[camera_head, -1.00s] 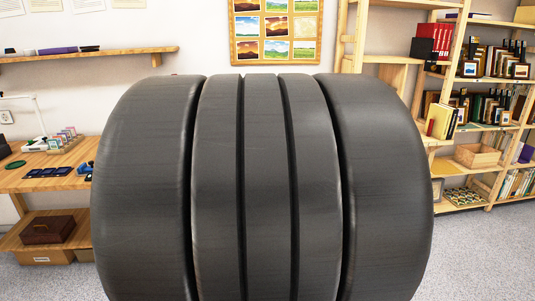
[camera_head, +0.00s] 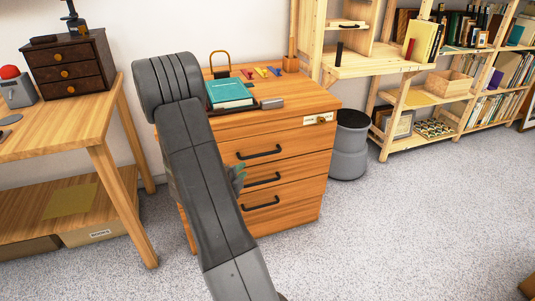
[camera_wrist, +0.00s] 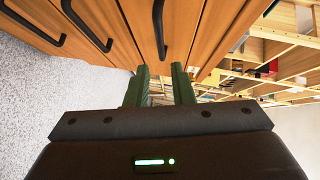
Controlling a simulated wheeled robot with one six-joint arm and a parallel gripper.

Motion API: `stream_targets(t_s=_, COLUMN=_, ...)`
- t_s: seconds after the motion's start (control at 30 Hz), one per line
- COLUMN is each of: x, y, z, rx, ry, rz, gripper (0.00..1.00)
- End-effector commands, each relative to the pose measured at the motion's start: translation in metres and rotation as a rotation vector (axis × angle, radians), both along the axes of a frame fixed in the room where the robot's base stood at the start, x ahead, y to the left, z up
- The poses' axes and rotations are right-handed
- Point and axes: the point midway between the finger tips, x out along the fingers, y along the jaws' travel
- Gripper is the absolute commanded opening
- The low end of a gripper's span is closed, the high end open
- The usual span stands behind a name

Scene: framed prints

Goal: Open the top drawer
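A wooden drawer cabinet (camera_head: 290,165) stands in the middle of the head view. Its fronts look flush and shut. A top front (camera_head: 285,125) carries a label and a lock (camera_head: 321,120). Below it, three dark bar handles show, the highest one (camera_head: 259,152) beside my arm. My gripper (camera_head: 238,176) is partly hidden behind my arm, close to the cabinet front. In the wrist view my gripper (camera_wrist: 160,82) is open, its two green fingers apart with nothing between them. The nearest dark handle (camera_wrist: 159,28) is just beyond the fingertips, apart from them.
A teal book (camera_head: 229,93) and small items lie on the cabinet top. A grey bin (camera_head: 350,150) stands at its right. A wooden table (camera_head: 100,130) with a small dark drawer box (camera_head: 68,65) is at left. Shelves (camera_head: 410,98) line the back right. Right floor is clear.

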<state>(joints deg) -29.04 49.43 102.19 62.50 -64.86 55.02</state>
Motion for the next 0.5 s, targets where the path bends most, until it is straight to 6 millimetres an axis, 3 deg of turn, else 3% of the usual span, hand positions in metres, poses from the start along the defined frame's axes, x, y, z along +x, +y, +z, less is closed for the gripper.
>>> stream_targets(t_s=0.27, x=0.011, y=-0.006, z=-0.009, rx=0.007, ry=-0.043, rz=-0.044, gripper=0.22)
stream_targets(t_s=0.5, x=0.053, y=-0.029, z=-0.017, rx=0.006, ry=-0.043, rz=-0.043, gripper=0.22)
